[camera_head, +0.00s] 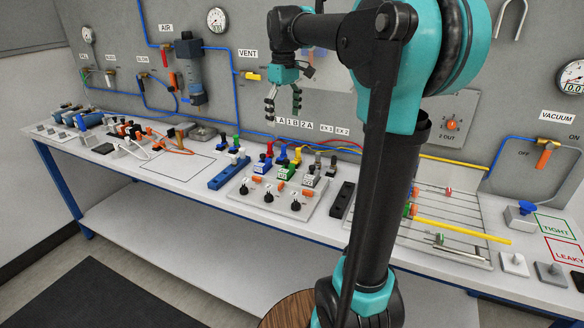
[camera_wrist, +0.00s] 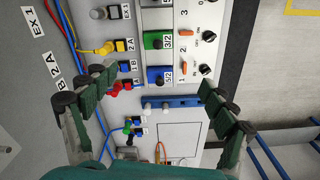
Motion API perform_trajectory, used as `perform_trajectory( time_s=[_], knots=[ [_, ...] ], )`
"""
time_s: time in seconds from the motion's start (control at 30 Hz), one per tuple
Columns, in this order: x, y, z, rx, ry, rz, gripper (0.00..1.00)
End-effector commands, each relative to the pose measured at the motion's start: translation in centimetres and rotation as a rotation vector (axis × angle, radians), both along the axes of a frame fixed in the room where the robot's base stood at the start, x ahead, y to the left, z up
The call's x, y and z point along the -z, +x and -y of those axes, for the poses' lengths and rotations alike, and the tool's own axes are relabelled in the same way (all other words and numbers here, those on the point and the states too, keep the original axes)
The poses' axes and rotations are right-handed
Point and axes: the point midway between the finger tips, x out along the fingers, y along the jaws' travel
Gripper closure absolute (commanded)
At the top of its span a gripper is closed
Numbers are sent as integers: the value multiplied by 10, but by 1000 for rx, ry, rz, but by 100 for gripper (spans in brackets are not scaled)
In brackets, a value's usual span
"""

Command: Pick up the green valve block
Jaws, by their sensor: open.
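The green valve block (camera_wrist: 158,41) is on a light panel (camera_wrist: 192,18) in the wrist view, beside a "3/2" label and above a blue valve block (camera_wrist: 157,75). My gripper (camera_head: 284,115) hangs above and behind the panel, apart from the block. It is open and empty; the wrist view shows its green fingers (camera_wrist: 148,98) spread wide.
Colored tube fittings (camera_head: 281,150) and hoses crowd behind the panel. A blue manifold (camera_head: 229,173) lies left and a black strip (camera_head: 342,199) right. Knobs (camera_head: 269,196) line the panel's front. The wall stands close behind my gripper.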

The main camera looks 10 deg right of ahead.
Motion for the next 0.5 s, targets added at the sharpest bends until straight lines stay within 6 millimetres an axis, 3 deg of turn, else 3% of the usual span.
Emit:
perform_trajectory(
  time_s=[0.17, 0.5],
  knots=[
    [15, 0, 0, -1, -1, -1, 15],
    [83, 0, 0, -1, 0, 0, 15]
  ],
)
